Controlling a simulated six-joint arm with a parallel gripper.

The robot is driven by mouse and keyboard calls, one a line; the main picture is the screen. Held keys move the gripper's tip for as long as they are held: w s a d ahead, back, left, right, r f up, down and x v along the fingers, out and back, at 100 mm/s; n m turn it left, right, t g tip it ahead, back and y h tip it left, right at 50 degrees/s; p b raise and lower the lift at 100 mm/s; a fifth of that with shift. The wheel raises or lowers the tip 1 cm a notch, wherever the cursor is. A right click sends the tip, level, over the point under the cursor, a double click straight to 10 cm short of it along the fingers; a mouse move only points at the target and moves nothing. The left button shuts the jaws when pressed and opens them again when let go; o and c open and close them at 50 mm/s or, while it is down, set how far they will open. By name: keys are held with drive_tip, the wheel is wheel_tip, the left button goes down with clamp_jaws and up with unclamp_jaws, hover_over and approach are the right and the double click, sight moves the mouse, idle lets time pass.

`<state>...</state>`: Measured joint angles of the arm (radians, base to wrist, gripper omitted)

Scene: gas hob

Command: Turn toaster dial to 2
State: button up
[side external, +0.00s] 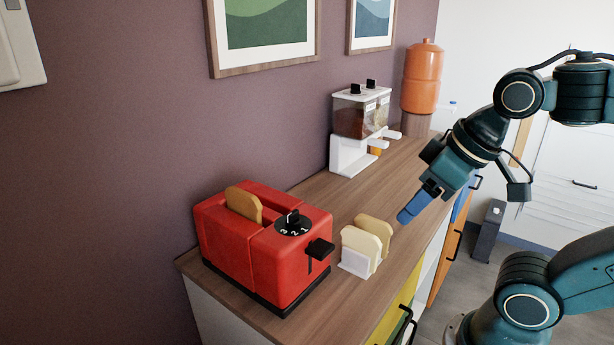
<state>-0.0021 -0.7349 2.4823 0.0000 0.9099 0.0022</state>
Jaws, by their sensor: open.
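The red toaster (248,250) stands at the near left end of the wooden counter. A slice of toast (243,204) sticks up from one slot. The black toaster dial (293,221) is on top near the right end, with white numbers around it; which number it points to is too small to tell. A black lever (320,249) sticks out from the toaster's right end. My gripper (408,214) has blue fingers and is open and empty. It is above the counter's front edge, to the right of the toaster and apart from it.
A white rack with bread slices (360,248) stands on the wooden counter (300,328) between the toaster and my gripper. A cereal dispenser (360,128) and an orange water jug (422,78) stand farther back. The counter's middle is clear.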

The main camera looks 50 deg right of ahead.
drive_tip(key=shift+w+r, duration=0.3)
drive_tip(key=shift+c, duration=0.4)
wheel_tip(320, 180, up, 6)
drive_tip(key=g, duration=0.6)
hover_over(293, 212)
drive_tip(key=shift+r, duration=0.15)
wheel_tip(293, 212, down, 14)
drive_tip(key=shift+r, duration=0.1)
drive_tip(key=c, duration=1)
